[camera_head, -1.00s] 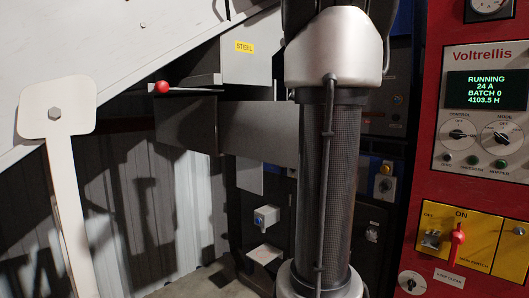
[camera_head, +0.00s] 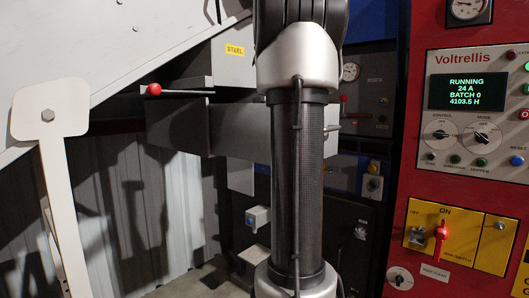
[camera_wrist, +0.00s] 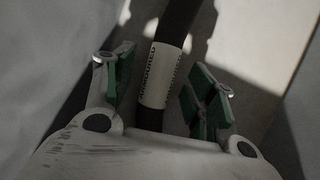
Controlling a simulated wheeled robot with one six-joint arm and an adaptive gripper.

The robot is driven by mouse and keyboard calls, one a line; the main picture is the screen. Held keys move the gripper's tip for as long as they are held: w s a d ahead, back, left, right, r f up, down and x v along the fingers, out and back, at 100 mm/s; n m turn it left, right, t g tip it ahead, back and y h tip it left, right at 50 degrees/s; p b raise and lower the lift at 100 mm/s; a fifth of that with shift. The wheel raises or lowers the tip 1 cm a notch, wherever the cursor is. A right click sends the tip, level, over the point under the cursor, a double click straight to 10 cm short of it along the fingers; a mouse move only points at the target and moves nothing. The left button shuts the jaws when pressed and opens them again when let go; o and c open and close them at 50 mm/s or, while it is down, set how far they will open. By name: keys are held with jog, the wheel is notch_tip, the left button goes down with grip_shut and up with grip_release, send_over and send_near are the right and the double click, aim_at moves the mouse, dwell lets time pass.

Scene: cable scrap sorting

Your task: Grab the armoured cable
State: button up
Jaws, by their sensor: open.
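The armoured cable (camera_wrist: 178,28) is a black length with a white label (camera_wrist: 160,75) that reads "ARMOURED". It shows in the wrist view only. My gripper (camera_wrist: 160,88) is open, with its green-padded fingers on either side of the labelled part. The label lies between the fingers, and a gap shows on both sides. The cable's lower end is hidden behind the gripper body. In the head view my arm stands in the middle and the gripper and cable are not visible.
A grey bin marked "STEEL" (camera_head: 232,70) and a red-knobbed lever (camera_head: 154,89) stand left of my arm. A white sloped panel (camera_head: 90,40) is at upper left. A red control cabinet (camera_head: 420,130) with a yellow switch panel (camera_head: 490,243) stands close on the right.

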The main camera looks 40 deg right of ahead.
jog(key=c, duration=1.2)
grip_shut()
